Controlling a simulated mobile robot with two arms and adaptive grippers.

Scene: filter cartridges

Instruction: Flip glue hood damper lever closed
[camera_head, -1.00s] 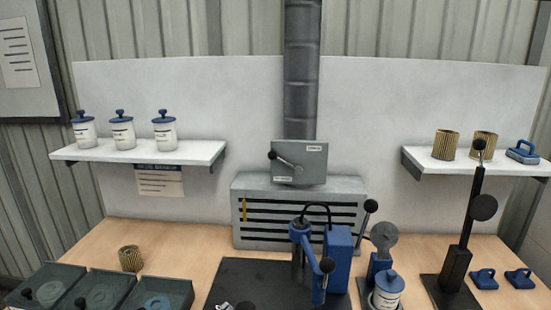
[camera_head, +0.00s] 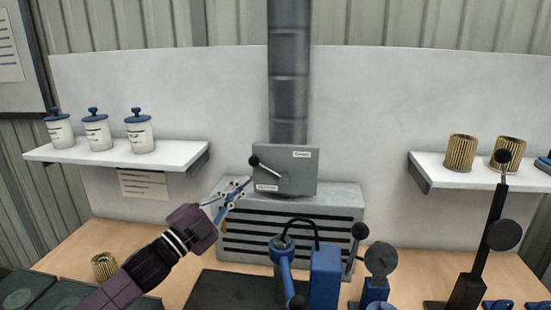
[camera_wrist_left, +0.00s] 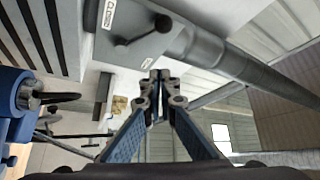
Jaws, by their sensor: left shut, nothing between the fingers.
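The grey damper box (camera_head: 300,172) sits on top of the slotted glue hood, below a dark vertical duct. Its damper lever (camera_head: 267,168) has a black ball knob and points up and left in the head view. In the left wrist view the lever (camera_wrist_left: 143,32) shows on the box near the top. My left gripper (camera_head: 241,184) is shut and empty, just left of and a little below the lever knob, and seems apart from it. It also shows in the left wrist view (camera_wrist_left: 159,76). My right gripper is not in view.
The slotted hood (camera_head: 345,197) stands at the back of the wooden bench (camera_head: 420,262). A blue dispenser (camera_head: 326,275) and black-knobbed levers stand in front of it. Left shelf (camera_head: 180,153) holds white jars; right shelf (camera_head: 430,166) holds ribbed filters.

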